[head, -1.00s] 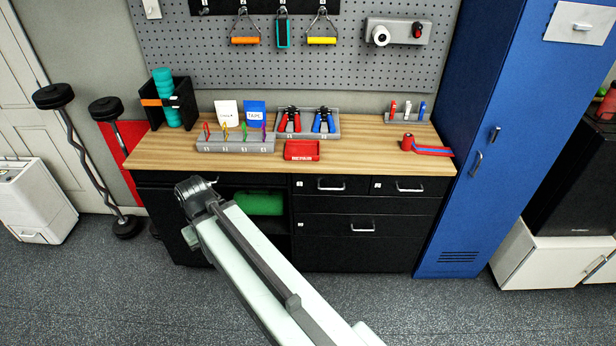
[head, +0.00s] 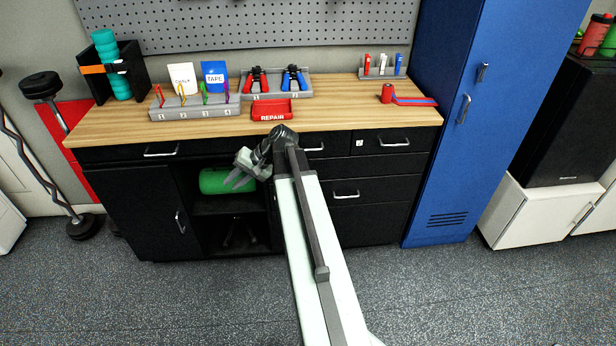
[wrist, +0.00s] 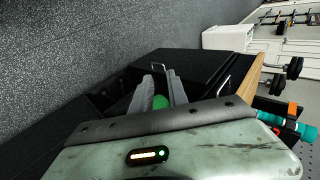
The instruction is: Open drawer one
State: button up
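The black workbench cabinet (head: 140,210) has two small upper drawers on its right side. The left small drawer (head: 338,142) is shut; my arm covers its left part, and its handle (head: 316,148) shows just right of the arm. The right small drawer (head: 420,137) is shut, with a silver handle (head: 395,143) and a small white label whose number I cannot read. My gripper (head: 236,184) is in front of the open shelf, left of and lower than these drawers. In the wrist view its fingers (wrist: 160,80) are apart and empty.
A wider drawer (head: 375,195) lies below the small ones. Another drawer (head: 120,153) and a door (head: 150,205) are at left. A green roll (head: 215,182) lies in the open shelf. The blue locker (head: 450,150) stands at right. Floor in front is clear.

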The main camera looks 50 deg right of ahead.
jog(key=s+d+f+m+t+b, duration=0.1)
jog(key=d+f+m+t+b, duration=0.2)
jog(key=d, duration=0.6)
jog(key=s+d+f+m+t+b, duration=0.1)
jog(key=d+f+m+t+b, duration=0.1)
jog(key=d+b, duration=0.45)
jog(key=m+t+h+b, duration=0.4)
jog(key=m+t, duration=0.1)
send_near(310, 150)
jog(key=w, duration=0.5)
jog(key=w+f, duration=0.1)
jog(key=w, duration=0.4)
jog(key=shift+w+a+f+b, duration=0.15)
jog(key=shift+a+b, duration=0.15)
jog(key=shift+g, duration=0.3)
grip_shut()
